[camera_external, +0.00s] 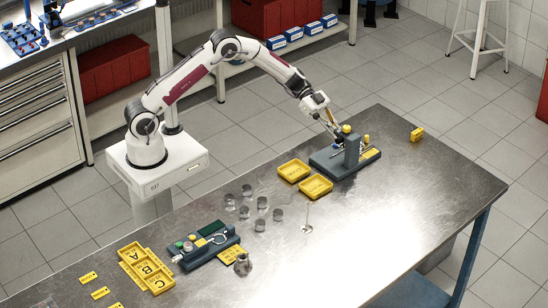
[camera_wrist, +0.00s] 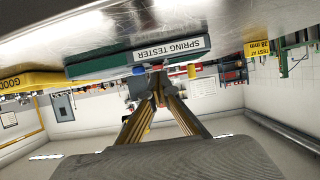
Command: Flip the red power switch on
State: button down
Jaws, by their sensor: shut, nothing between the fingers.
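I cannot clearly make out the red power switch in either view. The blue-grey spring tester (camera_external: 328,163) stands toward the far end of the metal table. My gripper (camera_external: 335,133) is at its left side, beside the upright column and yellow knob. In the wrist view, which looks upside down, the tester (camera_wrist: 105,62) shows its SPRING TESTER label just beyond my gripper (camera_wrist: 158,78). The fingertips are shut together and empty. A small blue part (camera_wrist: 138,70) is close to the tips, and small reddish bits show just right of them. I cannot tell whether the tips touch anything.
Two yellow trays (camera_external: 293,171) sit left of the tester, and a small yellow block (camera_external: 417,134) lies to its right. Several metal cylinders (camera_external: 262,203) stand mid-table. Another blue-grey device (camera_external: 203,249) and a yellow A-B-C tray (camera_external: 147,268) are at the near left.

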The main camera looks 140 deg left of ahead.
dwell(0.3)
jog(key=shift+s+f+t, duration=0.1)
jog(key=shift+f+t, duration=0.3)
jog(key=shift+t, duration=0.1)
jog(key=shift+d, duration=0.1)
jog(key=shift+r, duration=0.35)
jog(key=shift+r, duration=0.45)
jog(key=shift+r, duration=0.1)
jog(key=shift+s+r, duration=0.15)
jog(key=shift+r, duration=0.65)
jog(key=v, duration=1)
jog(key=shift+s+f, duration=0.2)
jog(key=shift+s, duration=0.25)
